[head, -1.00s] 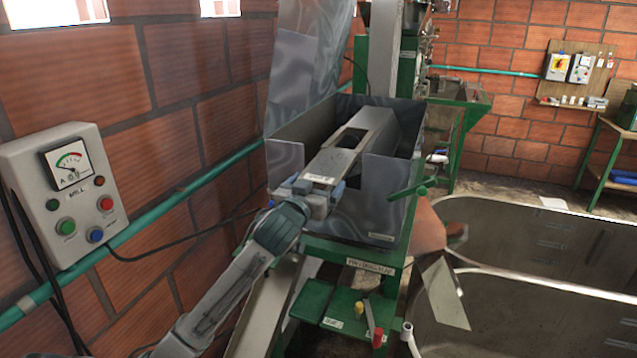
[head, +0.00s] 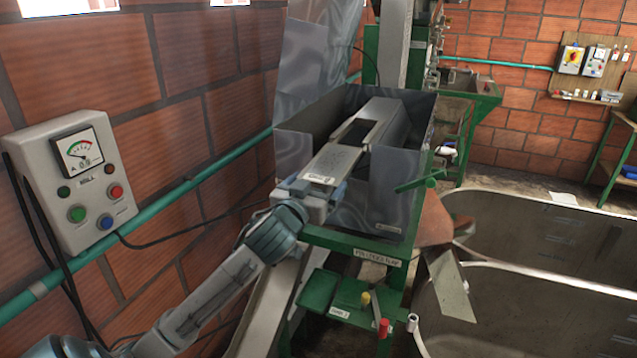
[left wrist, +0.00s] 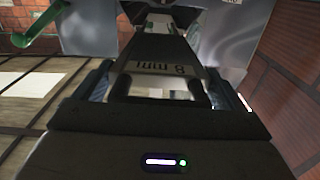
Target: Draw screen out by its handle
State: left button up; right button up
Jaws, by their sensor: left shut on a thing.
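The screen (head: 334,162) is a long grey metal piece with a dark opening. It lies tilted in the notched front of a grey sheet-metal box (head: 395,190), its near end sticking out at lower left. In the left wrist view the screen (left wrist: 155,45) carries an "8 mm" label, with its handle (left wrist: 155,92) at the near end. My left gripper (head: 316,197) is at that end, shut on the handle. Its fingers (left wrist: 160,90) stand on both sides of the handle in the wrist view. Much of the handle is hidden in the head view. My right gripper is not in view.
A meter box (head: 75,170) with buttons hangs on the brick wall at left, above a teal pipe (head: 180,206). Below are a green frame (head: 360,250) and a sloping chute (head: 268,305). Large tanks (head: 540,280) stand at right.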

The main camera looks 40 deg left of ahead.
pick_arm(q)
jog(key=shift+v, duration=1.35)
